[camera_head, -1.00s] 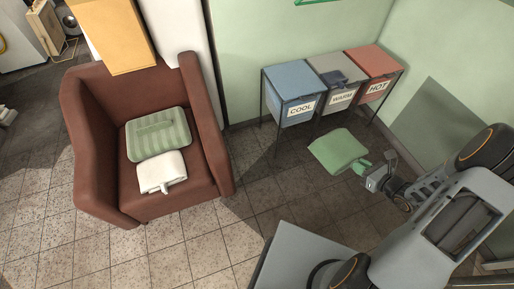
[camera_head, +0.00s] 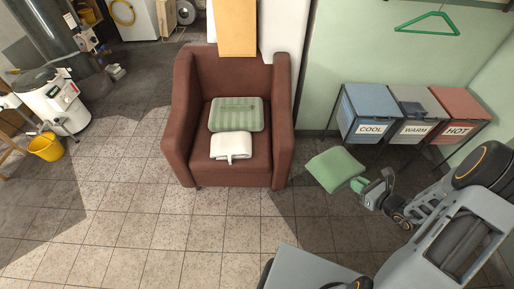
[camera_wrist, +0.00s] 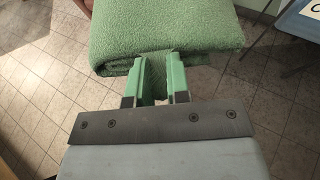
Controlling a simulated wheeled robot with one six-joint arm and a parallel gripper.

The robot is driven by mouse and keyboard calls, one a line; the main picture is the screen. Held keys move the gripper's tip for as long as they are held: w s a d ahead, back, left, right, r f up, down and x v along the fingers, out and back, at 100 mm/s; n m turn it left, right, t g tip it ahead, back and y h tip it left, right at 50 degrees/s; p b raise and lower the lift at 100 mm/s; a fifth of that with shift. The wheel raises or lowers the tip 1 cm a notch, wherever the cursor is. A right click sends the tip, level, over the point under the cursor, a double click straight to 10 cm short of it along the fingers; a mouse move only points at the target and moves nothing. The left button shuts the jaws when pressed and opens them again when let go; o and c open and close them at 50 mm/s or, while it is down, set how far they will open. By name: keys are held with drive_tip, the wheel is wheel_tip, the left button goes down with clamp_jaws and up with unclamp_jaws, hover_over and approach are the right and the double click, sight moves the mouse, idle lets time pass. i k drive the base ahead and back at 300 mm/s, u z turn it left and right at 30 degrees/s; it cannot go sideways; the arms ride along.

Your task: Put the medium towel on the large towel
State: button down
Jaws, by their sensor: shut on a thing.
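My gripper (camera_head: 361,184) is shut on a folded plain green towel (camera_head: 335,168) and holds it out in front of the bins, above the floor. In the wrist view, the gripper (camera_wrist: 155,80) pinches the near edge of this green towel (camera_wrist: 165,28). On the seat of the brown armchair lie a striped light-green folded towel (camera_head: 237,114), toward the back, and a smaller white folded towel (camera_head: 232,146), in front of it. I cannot tell for certain which size name fits each towel.
The brown armchair (camera_head: 181,150) stands left of the held towel, its right armrest between towel and seat. Bins marked COOL (camera_head: 370,128), WARM (camera_head: 415,130) and HOT (camera_head: 458,131) stand behind. A yellow bucket (camera_head: 46,147) is at far left. Tiled floor before the chair is clear.

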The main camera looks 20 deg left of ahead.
sight(224, 148)
drive_tip(key=u, duration=1.75)
drive_tip(key=i, duration=1)
